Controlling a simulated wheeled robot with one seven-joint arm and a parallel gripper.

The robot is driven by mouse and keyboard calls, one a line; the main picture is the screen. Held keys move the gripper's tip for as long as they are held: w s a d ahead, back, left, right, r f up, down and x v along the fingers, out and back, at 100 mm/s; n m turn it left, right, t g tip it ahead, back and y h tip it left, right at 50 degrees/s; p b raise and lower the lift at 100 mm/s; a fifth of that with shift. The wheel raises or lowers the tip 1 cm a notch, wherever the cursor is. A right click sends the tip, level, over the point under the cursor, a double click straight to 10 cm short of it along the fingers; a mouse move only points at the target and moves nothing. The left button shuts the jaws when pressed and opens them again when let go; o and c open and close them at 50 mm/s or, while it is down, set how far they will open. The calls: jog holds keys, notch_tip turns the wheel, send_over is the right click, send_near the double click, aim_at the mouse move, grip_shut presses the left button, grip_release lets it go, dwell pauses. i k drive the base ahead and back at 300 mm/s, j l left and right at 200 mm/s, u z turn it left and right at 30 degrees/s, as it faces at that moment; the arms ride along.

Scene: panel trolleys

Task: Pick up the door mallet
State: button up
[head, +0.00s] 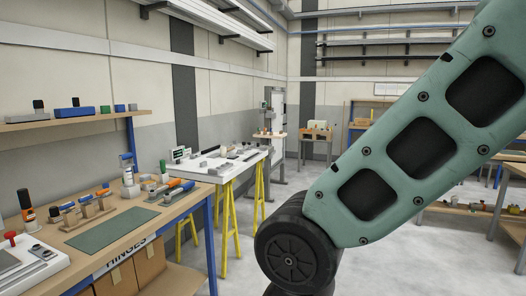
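I cannot make out a door mallet for certain in the head view. Several small tools lie on the wooden workbench (150,213) at the left. A wooden rack (90,214) there holds tools with orange and blue handles. A flat tool with an orange handle (175,184) lies near the bench's far end. An upright black and orange item (26,204) stands at the near left. All are too small to name surely. My green arm link fills the right of the view, apart from the bench. My gripper is out of view.
Cardboard boxes (150,262) stand beneath. A white-topped table (206,172) on yellow trestles (228,225) stands beyond. The grey floor (235,262) shows free room.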

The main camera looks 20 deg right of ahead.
aim_at(224, 150)
jog(key=i+l+z, duration=0.45)
jog(key=i, duration=0.4)
jog(key=i+z, duration=0.4)
jog(key=i, duration=0.45)
jog(key=i+z, duration=0.2)
jog(key=i, duration=0.45)
jog(key=i+z, duration=0.15)
jog(key=i, duration=0.5)
jog(key=i+j+z, duration=0.2)
jog(key=i, duration=0.45)
jog(key=i+u, duration=0.45)
jog(key=i+l+u, duration=0.15)
jog(key=i+u, duration=0.3)
jog(key=i, duration=0.25)
jog(key=i+l+u, duration=0.4)
jog(key=i+j+u, duration=0.1)
jog(key=i+u, duration=0.7)
jog(key=i+l+u, duration=0.15)
jog(key=i+u, duration=0.25)
